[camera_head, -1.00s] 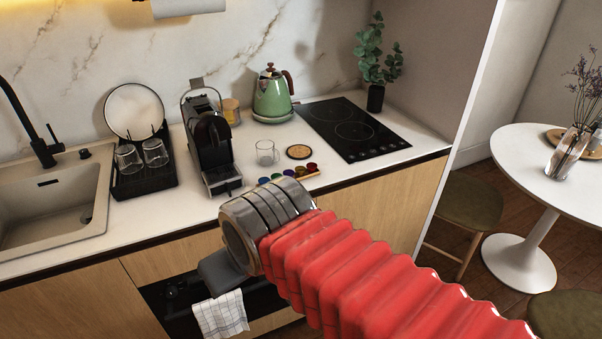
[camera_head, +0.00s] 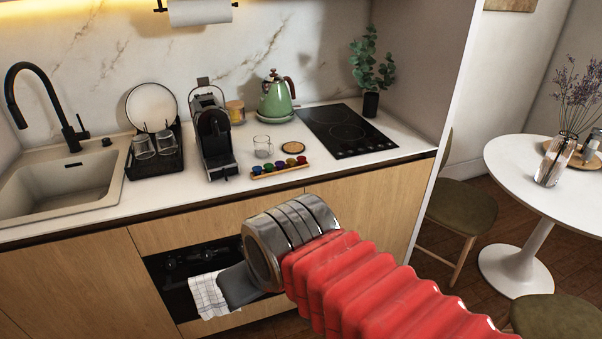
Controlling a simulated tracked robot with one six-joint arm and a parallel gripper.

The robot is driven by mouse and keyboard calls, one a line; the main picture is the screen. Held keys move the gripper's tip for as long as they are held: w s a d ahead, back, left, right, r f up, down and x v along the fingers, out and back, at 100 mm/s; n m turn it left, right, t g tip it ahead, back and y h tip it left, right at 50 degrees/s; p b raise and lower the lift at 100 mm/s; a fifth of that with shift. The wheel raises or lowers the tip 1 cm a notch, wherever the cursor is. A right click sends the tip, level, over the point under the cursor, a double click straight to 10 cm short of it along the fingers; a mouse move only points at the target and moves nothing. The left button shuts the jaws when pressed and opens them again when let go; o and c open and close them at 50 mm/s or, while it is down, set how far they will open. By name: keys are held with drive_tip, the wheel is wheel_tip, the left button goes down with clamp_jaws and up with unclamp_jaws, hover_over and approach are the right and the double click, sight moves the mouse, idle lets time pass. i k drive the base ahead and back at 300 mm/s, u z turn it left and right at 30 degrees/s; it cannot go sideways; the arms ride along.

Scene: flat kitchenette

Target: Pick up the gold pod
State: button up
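A short row of small coloured pods (camera_head: 280,166) sits on a narrow wooden holder (camera_head: 282,173) near the counter's front edge, right of the coffee machine. The pods are too small to tell surely which one is gold. My gripper (camera_head: 239,286) shows only as a dark grey piece beyond the metal wrist of my red-sleeved arm. It is in front of the oven, below the counter top in the picture and apart from the pods. Its fingertips cannot be made out clearly, and nothing is seen held in it.
A black coffee machine (camera_head: 213,140), a glass mug (camera_head: 262,147), a round coaster (camera_head: 292,147) and a green kettle (camera_head: 275,98) stand around the pods. A hob (camera_head: 345,130) is to the right, a dish rack (camera_head: 155,160) and sink (camera_head: 60,190) to the left.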

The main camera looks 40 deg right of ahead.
sight(291, 161)
drive_tip(key=k, duration=0.7)
drive_tip(key=z, duration=0.4)
drive_tip(key=i, duration=1.95)
drive_tip(key=u, duration=0.45)
